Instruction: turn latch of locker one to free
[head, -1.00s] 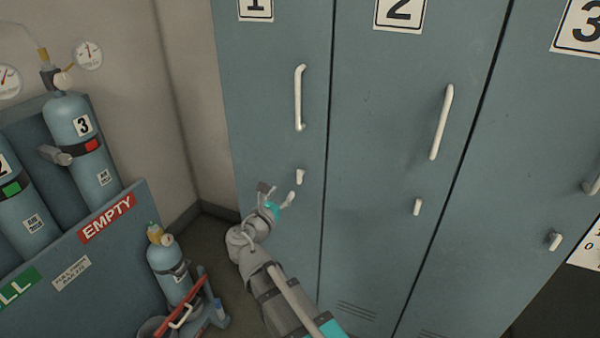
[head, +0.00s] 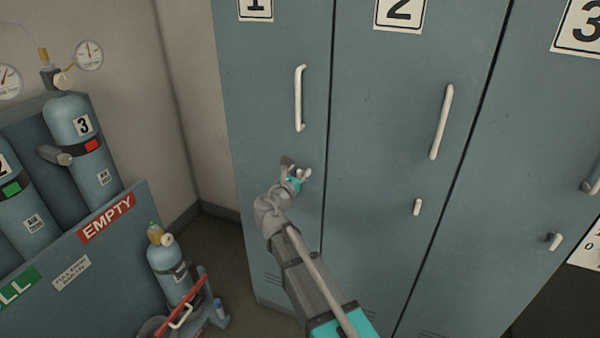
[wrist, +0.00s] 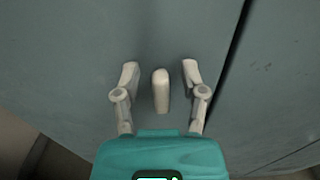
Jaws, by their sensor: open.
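Locker one (head: 265,90) is a tall blue-grey door with a number 1 plate at its top. Its latch (wrist: 161,90) is a small pale lever, standing upright in the wrist view. My gripper (wrist: 160,80) is open, with one finger on each side of the latch and a gap to it on both sides. In the head view my gripper (head: 297,168) is at the latch's place, below the long handle (head: 299,98), and mostly hides the latch.
Locker two (head: 400,120) stands to the right with its own handle and latch (head: 417,206). Locker three's latch (head: 554,241) is further right. A cylinder rack (head: 130,260) and a small cylinder on a cart (head: 168,268) stand at the left.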

